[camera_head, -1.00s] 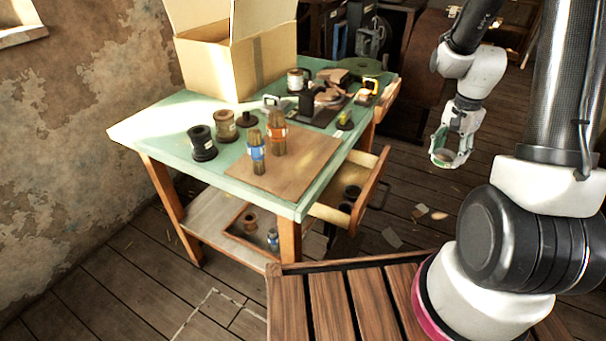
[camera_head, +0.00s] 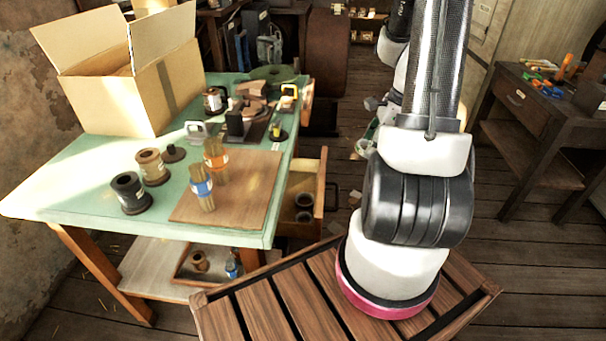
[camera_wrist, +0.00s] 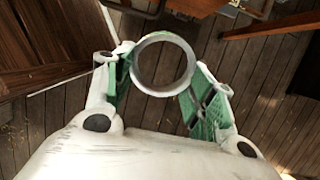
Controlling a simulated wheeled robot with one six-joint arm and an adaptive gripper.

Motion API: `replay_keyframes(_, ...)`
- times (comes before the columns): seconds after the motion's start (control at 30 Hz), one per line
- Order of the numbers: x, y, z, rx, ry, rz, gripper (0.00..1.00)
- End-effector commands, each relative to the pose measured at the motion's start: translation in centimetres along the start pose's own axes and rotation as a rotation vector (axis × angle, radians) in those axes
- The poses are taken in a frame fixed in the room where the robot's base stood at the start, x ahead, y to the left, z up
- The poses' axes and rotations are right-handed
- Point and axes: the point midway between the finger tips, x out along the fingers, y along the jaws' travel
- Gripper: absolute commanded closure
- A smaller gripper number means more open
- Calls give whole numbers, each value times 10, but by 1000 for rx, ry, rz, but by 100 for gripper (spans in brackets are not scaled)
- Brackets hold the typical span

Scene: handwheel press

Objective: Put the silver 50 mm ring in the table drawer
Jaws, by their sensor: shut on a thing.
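The silver ring (camera_wrist: 138,73) is between the green-padded fingers of my gripper (camera_wrist: 160,85) in the wrist view, held above the plank floor. In the head view my gripper (camera_head: 366,143) is mostly hidden behind my own arm, to the right of the green-topped table (camera_head: 75,190). The table drawer (camera_head: 321,185) is pulled out on the table's right side. Dark round things (camera_head: 304,201) lie inside it. My gripper is apart from the drawer.
A dark workbench (camera_head: 530,110) with tools stands at the right. Plank floor lies between.

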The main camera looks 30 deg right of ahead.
Motion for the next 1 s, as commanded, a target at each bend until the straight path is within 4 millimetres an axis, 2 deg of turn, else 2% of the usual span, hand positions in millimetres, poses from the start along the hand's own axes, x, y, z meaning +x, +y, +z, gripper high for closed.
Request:
replay_keyframes(0.03, 4, 1, 15, -13, 1, 3, 67)
replay_keyframes(0.57, 45, 2, 146, -12, 3, 3, 67)
replay_keyframes(0.8, 102, 3, 144, -2, 6, 7, 67)
replay_keyframes(1.0, 126, 2, 145, -4, 4, 3, 67)
